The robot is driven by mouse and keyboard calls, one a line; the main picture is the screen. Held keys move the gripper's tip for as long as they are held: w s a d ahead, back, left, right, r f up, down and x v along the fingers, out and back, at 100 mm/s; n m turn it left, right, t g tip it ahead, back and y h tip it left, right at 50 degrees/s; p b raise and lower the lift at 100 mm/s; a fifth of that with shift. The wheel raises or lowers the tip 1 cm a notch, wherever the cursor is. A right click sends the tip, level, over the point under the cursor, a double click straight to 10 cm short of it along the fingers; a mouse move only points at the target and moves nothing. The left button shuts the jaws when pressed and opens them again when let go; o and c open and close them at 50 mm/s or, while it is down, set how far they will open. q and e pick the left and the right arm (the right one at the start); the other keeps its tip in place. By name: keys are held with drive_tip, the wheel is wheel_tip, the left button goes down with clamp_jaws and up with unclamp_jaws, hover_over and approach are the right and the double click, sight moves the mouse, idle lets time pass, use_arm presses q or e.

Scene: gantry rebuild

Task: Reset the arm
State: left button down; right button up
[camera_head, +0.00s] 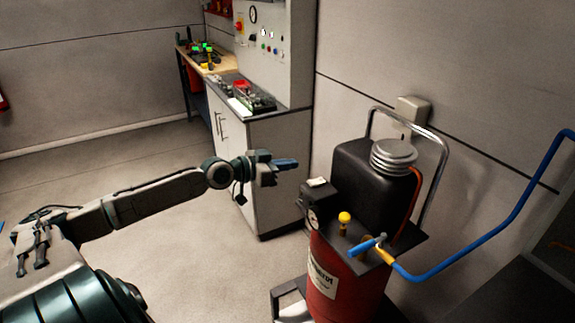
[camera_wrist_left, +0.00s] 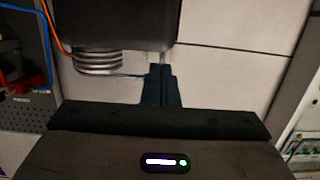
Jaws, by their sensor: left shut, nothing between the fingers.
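My left arm reaches in from the left in the head view, and its gripper (camera_head: 284,163) hangs in the air, shut and empty. In the left wrist view the closed fingers (camera_wrist_left: 160,84) are together in front of a pale wall. In the head view the gripper is left of the red compressor (camera_head: 335,268) with its black tank top (camera_head: 362,172), and appears apart from it. My right gripper is not in view.
A blue hose (camera_head: 500,235) runs from the compressor's valve to the right. A silver handle (camera_head: 440,165) rises behind it. A cabinet (camera_head: 270,165) with a dark top stands behind the gripper; a workbench (camera_head: 215,65) is farther back. The floor at left is clear.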

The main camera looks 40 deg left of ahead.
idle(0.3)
